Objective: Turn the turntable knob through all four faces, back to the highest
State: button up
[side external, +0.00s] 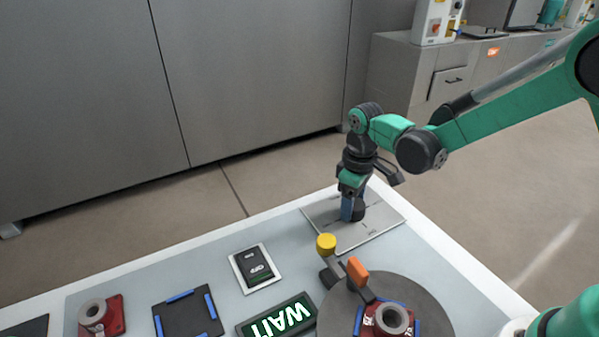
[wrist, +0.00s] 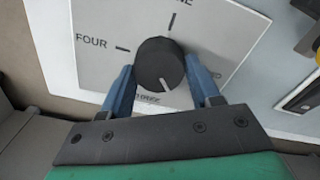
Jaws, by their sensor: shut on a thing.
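The turntable knob (wrist: 159,62) is a dark round dial on a light grey plate (wrist: 85,70). In the wrist view its white pointer mark points down and slightly right, away from the tick near the partly cut-off top label. The label FOUR with its tick is on the left; the lettering below the knob is partly hidden. My gripper (wrist: 160,86) has its blue fingers on either side of the knob, shut on it. In the side view my gripper (side external: 350,206) reaches down to the plate (side external: 375,228), partly covering the knob (side external: 358,212).
A second red part (side external: 115,318) sits at left.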

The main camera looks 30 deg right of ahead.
jog(key=m, duration=0.4)
jog(key=shift+d+m, duration=0.1)
jog(key=shift+m, duration=2.1)
jog(key=o, duration=1.3)
jog(key=shift+r, duration=0.1)
jog(key=shift+r, duration=2.7)
